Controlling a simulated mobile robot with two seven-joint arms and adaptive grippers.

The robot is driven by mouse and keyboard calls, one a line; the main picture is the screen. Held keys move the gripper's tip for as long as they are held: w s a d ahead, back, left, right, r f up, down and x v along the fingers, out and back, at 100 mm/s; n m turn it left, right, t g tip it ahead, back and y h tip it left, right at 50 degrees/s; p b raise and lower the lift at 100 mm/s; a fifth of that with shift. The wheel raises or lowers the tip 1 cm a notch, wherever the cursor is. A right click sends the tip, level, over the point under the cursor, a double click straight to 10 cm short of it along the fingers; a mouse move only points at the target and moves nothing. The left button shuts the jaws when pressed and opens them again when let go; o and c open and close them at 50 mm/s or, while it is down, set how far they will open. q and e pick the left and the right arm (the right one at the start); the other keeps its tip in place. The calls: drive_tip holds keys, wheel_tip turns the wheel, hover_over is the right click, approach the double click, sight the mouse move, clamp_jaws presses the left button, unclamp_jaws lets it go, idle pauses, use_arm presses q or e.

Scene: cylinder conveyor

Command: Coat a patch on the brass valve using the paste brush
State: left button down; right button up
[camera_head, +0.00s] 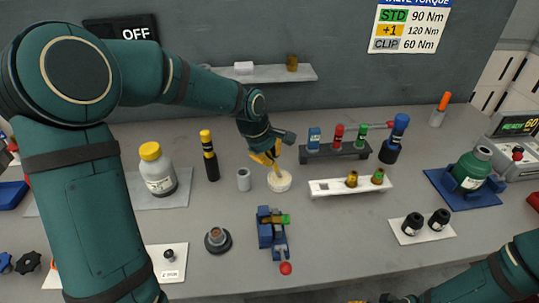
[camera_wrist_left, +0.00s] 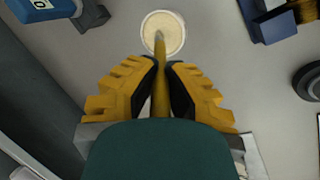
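My left gripper (camera_head: 268,157) points down over a round dish of cream paste (camera_head: 279,181). It is shut on a thin tan stick, the paste brush (camera_wrist_left: 161,75). The brush's far end is at the paste in the dish, which shows at the top of the left wrist view (camera_wrist_left: 163,33); I cannot tell how deep it sits. A brass piece with a green part (camera_head: 277,219), likely the brass valve, is held in a blue vise (camera_head: 265,238) in front of the dish. My right gripper is barely in view at the bottom edge, and its fingers are mostly cut off.
A grey cylinder (camera_head: 244,180) stands just left of the dish. A white tray (camera_head: 328,189) with two small brass pieces lies to the right. A dark rack (camera_head: 318,152) with coloured items stands behind it. A round dark fitting (camera_head: 217,240) sits left of the vise.

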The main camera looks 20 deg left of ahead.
use_arm(q)
drive_tip(key=shift+r, duration=0.1)
drive_tip(key=shift+r+p, duration=2.5)
drive_tip(key=shift+r, duration=0.9)
